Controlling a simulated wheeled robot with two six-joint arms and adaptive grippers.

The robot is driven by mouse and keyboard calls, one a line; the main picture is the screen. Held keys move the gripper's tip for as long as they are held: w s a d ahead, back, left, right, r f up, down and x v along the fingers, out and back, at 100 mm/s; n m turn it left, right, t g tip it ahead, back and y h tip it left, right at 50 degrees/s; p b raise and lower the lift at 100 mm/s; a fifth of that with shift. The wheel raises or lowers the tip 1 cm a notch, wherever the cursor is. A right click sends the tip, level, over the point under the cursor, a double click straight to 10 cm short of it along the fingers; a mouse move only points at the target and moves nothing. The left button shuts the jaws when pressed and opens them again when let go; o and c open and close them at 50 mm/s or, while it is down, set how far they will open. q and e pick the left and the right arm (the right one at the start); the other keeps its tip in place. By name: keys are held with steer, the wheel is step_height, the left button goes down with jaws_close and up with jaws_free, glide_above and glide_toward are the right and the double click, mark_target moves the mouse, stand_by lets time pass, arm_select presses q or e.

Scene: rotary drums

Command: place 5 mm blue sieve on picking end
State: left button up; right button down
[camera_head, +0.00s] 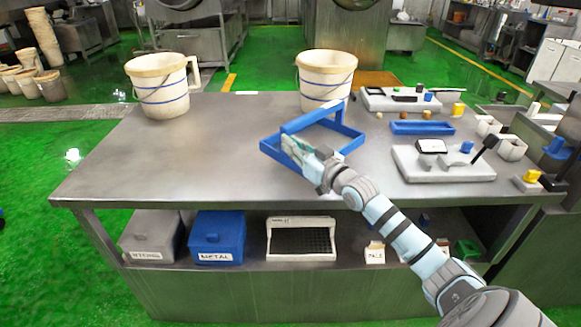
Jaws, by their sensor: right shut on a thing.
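The blue sieve (312,117) is a square blue frame near the middle of the steel table (190,165), in front of the right-hand bucket. It sits at an angle to the table edges, and its mesh and any size marking cannot be made out. My right gripper (296,149) is shut on its near left side, and the gripper hides part of the frame. I cannot tell whether the sieve touches the table or is just above it. No picking end is marked on the table. My left gripper is not in view.
Two white buckets (158,88) (326,78) stand along the back edge. A blue tray (422,128), a white scale (444,165) and small items crowd the right side. Labelled bins (218,238) sit on the lower shelf.

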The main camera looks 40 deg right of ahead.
step_height(320, 180, down, 5)
steer(key=b, duration=0.3)
steer(key=shift+a+r, duration=0.1)
steer(key=shift+r, duration=0.2)
steer(key=c, duration=1.6)
jaws_free()
steer(key=shift+c, duration=0.2)
